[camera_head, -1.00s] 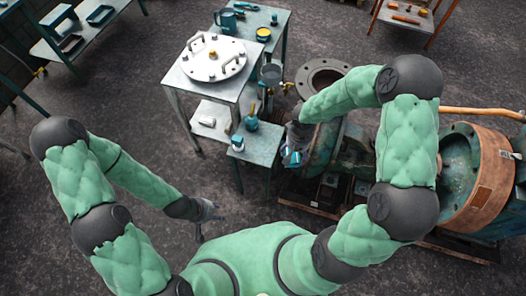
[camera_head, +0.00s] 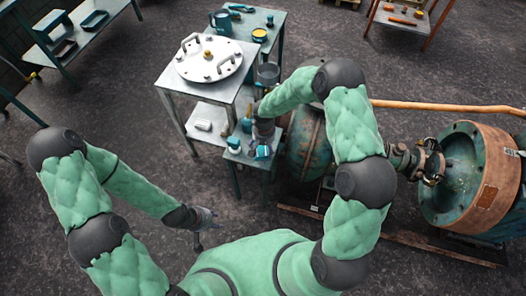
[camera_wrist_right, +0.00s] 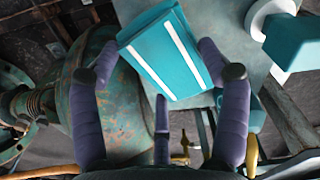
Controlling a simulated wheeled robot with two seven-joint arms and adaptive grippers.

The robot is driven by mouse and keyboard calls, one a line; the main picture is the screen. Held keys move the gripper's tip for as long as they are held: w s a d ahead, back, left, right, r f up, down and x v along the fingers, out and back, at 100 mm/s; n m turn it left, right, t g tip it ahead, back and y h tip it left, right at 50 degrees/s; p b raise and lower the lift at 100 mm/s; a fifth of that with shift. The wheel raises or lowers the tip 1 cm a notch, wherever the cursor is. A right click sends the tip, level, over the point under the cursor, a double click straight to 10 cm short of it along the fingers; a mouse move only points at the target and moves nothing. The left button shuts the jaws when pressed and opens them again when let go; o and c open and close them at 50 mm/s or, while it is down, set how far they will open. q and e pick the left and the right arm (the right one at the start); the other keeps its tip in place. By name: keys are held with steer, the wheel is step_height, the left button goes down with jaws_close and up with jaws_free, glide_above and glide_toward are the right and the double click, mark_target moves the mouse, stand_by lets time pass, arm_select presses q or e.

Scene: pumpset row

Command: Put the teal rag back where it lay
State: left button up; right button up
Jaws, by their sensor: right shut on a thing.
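The teal rag (camera_wrist_right: 165,50) has two white stripes and is folded flat. My right gripper (camera_wrist_right: 158,55) is shut on it, with fingers at its sides. In the head view the rag (camera_head: 264,152) shows just below my right gripper (camera_head: 262,140), at the right part of the low side table (camera_head: 240,160). Whether the rag touches the tabletop cannot be told. My left gripper (camera_head: 205,222) is empty, its fingers apart, low over the floor at left of my body.
A teal and white bottle (camera_head: 233,144) stands on the low table, close left of the rag. A taller table with a round white lid (camera_head: 209,60) is behind. Pump casings (camera_head: 307,145) stand close on the right. An orange pipe (camera_head: 440,106) runs further right.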

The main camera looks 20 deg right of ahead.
mark_target(263, 147)
steer(key=shift+w+a+f, duration=0.15)
steer(key=shift+w+f, duration=0.05)
steer(key=shift+f, duration=0.25)
step_height(263, 147, down, 3)
steer(key=shift+r+b, duration=0.1)
steer(key=shift+b, duration=0.55)
steer(key=shift+r, duration=0.1)
steer(key=o, duration=1.2)
steer(key=shift+s, duration=0.1)
steer(key=shift+o, duration=0.2)
